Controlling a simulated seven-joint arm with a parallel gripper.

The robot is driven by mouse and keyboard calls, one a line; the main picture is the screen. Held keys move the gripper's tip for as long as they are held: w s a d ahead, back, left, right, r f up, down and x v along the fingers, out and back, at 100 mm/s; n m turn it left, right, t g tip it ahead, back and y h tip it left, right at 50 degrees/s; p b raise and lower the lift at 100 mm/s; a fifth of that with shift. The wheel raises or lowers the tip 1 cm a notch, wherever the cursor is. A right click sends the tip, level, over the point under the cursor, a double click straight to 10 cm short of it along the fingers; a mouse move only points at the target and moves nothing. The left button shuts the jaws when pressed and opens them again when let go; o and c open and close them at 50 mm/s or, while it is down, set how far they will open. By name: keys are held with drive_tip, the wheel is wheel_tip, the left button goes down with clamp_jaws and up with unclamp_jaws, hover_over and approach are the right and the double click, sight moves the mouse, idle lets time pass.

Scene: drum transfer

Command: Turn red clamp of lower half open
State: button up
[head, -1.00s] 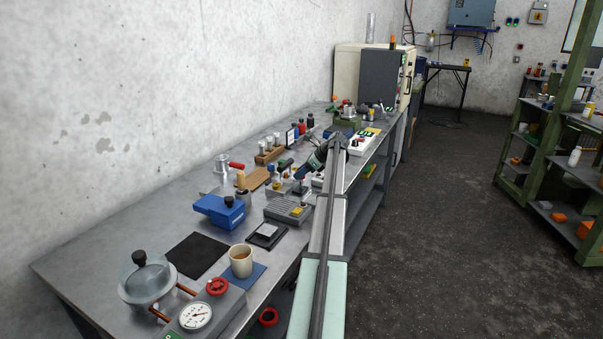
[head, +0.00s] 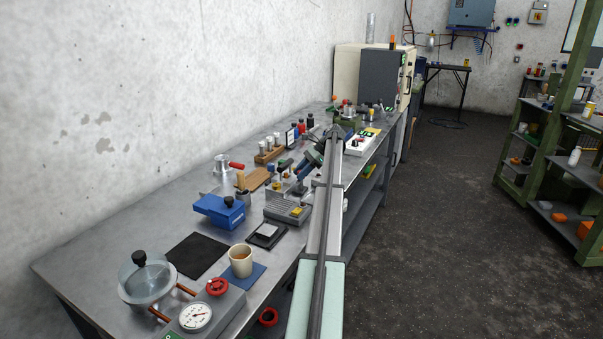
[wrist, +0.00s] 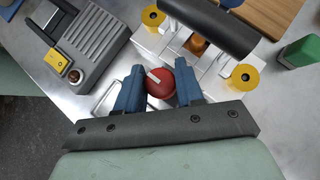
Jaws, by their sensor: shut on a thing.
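The red clamp is a round red knob (wrist: 160,84) with a pale mark across its top. In the wrist view, my gripper (wrist: 159,73) has its two blue fingers on either side of the knob, shut on it. The knob sits at the near side of a white metal fixture (wrist: 149,43) with yellow round caps and a thick black bar (wrist: 212,24) across it. In the head view, my gripper reaches down over this fixture, in the middle of the bench. The knob and fingertips are too small and covered to make out there.
A grey ribbed device (wrist: 95,45) with a yellow button stands close to the left of the fingers in the wrist view. A green block (wrist: 299,52) and wooden board (wrist: 262,15) lie to the right. A blue box (head: 219,211) stands nearer on the bench.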

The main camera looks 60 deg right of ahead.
drive_tip(key=shift+w+a, duration=0.1)
drive_tip(key=shift+w, duration=0.05)
drive_tip(key=o, duration=1)
drive_tip(key=m+t+h, duration=0.1)
drive_tip(key=m, duration=0.1)
drive_tip(key=m+h, duration=0.1)
drive_tip(key=m, duration=0.1)
drive_tip(key=shift+s+a+t+h, duration=0.2)
drive_tip(key=shift+t+h, duration=0.2)
drive_tip(key=m+h, duration=0.2)
drive_tip(key=m, duration=0.1)
drive_tip(key=m+h, duration=0.2)
drive_tip(key=m, duration=0.1)
drive_tip(key=shift+d+t+h, duration=0.1)
drive_tip(key=shift+t+h, duration=0.2)
drive_tip(key=shift+t, duration=0.1)
drive_tip(key=d+v, duration=0.1)
drive_tip(key=v, duration=1.2)
drive_tip(key=w+a+r+n+t+y, duration=0.3)
drive_tip(key=a+r+n+y, duration=0.2)
drive_tip(key=n, duration=0.1)
drive_tip(key=shift+w+n+t+y, duration=0.3)
drive_tip(key=shift+w+n+y, duration=0.1)
drive_tip(key=shift+r, duration=0.15)
